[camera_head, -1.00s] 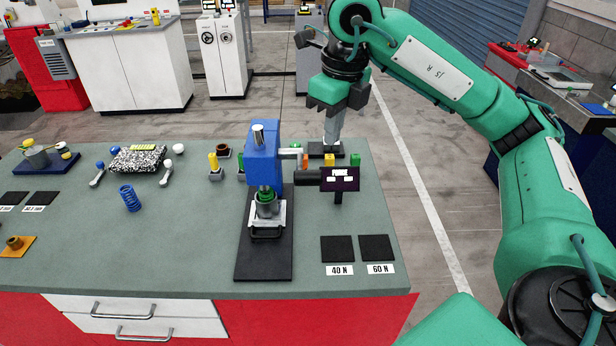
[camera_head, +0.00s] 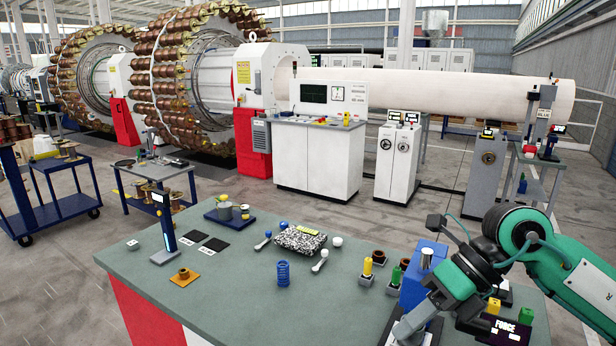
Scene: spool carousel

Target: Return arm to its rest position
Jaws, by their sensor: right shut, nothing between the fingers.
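My green right arm (camera_head: 585,285) comes in from the right, bent at a dark joint. Its right gripper (camera_head: 404,328) points down and to the left, with its grey fingers shut and empty. It appears in front of the blue press (camera_head: 414,290) and hides part of it. I cannot tell whether the gripper touches the press. My left arm and left gripper are out of view.
The bench (camera_head: 215,295) holds a blue spring (camera_head: 283,274), a speckled block (camera_head: 299,241), an orange plate (camera_head: 184,277) and a black FORCE display (camera_head: 506,328). Beyond are a white console (camera_head: 318,160) and a blue cart (camera_head: 60,205). Floor left of the bench is clear.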

